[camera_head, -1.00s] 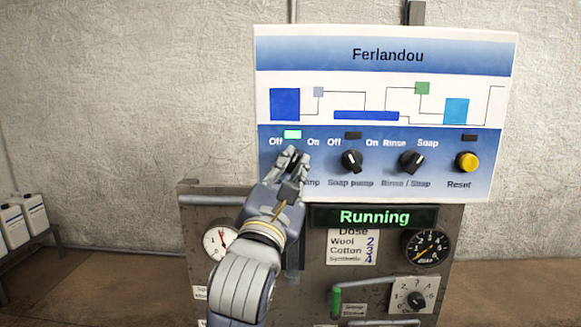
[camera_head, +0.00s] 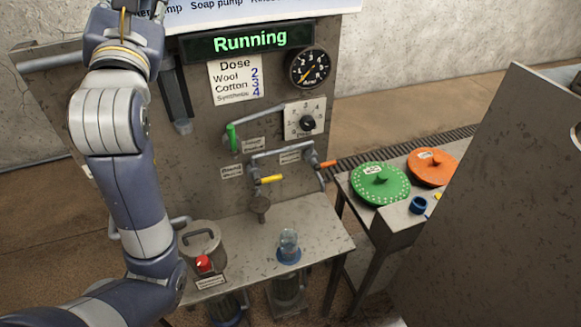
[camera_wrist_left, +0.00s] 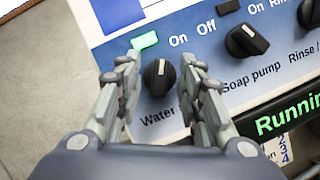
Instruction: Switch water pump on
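The water pump knob (camera_wrist_left: 158,77) is black with a white mark, on the blue and white panel (camera_wrist_left: 110,57) in the left wrist view. Its mark points up in that view, roughly toward the "On" label. The lamp (camera_wrist_left: 145,40) above it is lit green. My left gripper (camera_wrist_left: 160,57) is open, with one finger on each side of the knob and small gaps visible. In the head view my left gripper (camera_head: 125,12) is at the top edge, partly cut off, and the knob is out of frame. My right gripper is not in view.
A display (camera_head: 249,40) reads "Running". The soap pump knob (camera_wrist_left: 247,40) is right of the gripper.

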